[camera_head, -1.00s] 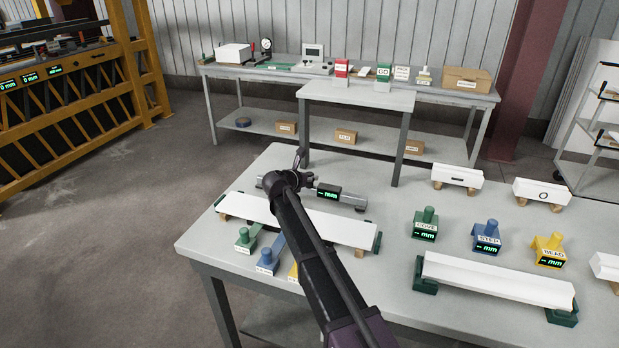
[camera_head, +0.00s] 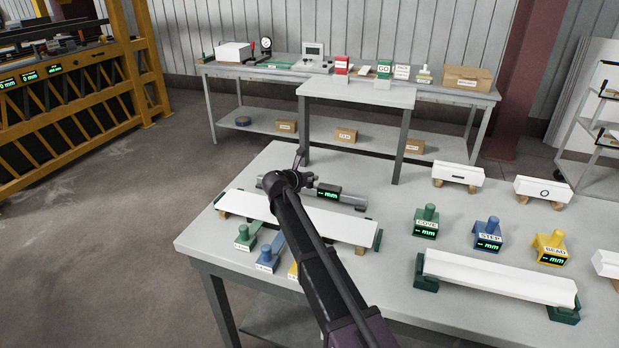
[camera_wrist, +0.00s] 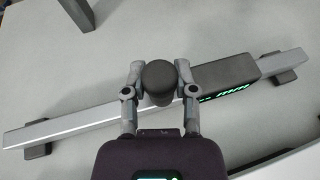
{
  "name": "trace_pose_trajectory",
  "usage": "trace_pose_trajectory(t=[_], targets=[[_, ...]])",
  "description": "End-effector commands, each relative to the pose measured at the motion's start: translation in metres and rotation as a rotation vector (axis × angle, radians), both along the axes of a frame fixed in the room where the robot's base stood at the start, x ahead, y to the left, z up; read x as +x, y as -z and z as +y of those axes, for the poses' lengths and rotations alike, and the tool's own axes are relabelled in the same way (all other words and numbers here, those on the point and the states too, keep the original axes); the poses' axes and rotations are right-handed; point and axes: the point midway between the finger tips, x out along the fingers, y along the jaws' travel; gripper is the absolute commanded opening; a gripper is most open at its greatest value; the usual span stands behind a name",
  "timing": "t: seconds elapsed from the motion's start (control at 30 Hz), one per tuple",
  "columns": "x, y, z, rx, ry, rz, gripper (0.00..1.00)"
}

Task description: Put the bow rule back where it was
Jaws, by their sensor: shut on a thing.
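The bow rule (camera_head: 345,198) is a long grey bar with dark feet and a dark display box with green digits, lying along the back of the near table behind a long white board (camera_head: 300,219). In the wrist view the bow rule (camera_wrist: 80,122) runs across the picture, its display (camera_wrist: 225,80) right of the knob. My gripper (camera_wrist: 160,82) is shut on the rule's round dark knob, one finger on each side.
Green, blue and yellow gauges (camera_head: 425,222) stand to the right, behind another white board (camera_head: 495,277) on green supports. Similar tools (camera_head: 245,237) lie in front of the left board. A small raised table (camera_head: 355,95) stands behind. Bare tabletop (camera_head: 390,190) lies right of the rule.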

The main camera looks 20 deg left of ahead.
Motion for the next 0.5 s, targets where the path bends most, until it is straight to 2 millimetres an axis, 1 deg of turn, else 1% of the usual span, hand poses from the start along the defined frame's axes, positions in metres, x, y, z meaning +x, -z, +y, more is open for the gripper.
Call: trace_pose_trajectory(t=[0.2, 0.23, 0.27, 0.3, 0.33, 0.37, 0.5], targets=[[0.0001, 0.0036, 0.0, -0.001, 0.0, -0.001, 0.0], [0.0001, 0.0034, 0.0, -0.001, 0.0, -0.001, 0.39], [0.0001, 0.003, 0.0, -0.001, 0.0, -0.001, 0.48], [0.0001, 0.0029, 0.0, 0.0, 0.0, -0.001, 0.6], [0.0001, 0.0029, 0.0, 0.0, 0.0, -0.001, 0.69], [0.0001, 0.0029, 0.0, 0.0, 0.0, -0.001, 0.77], [0.0001, 0.003, 0.0, 0.0, 0.0, 0.0, 0.77]])
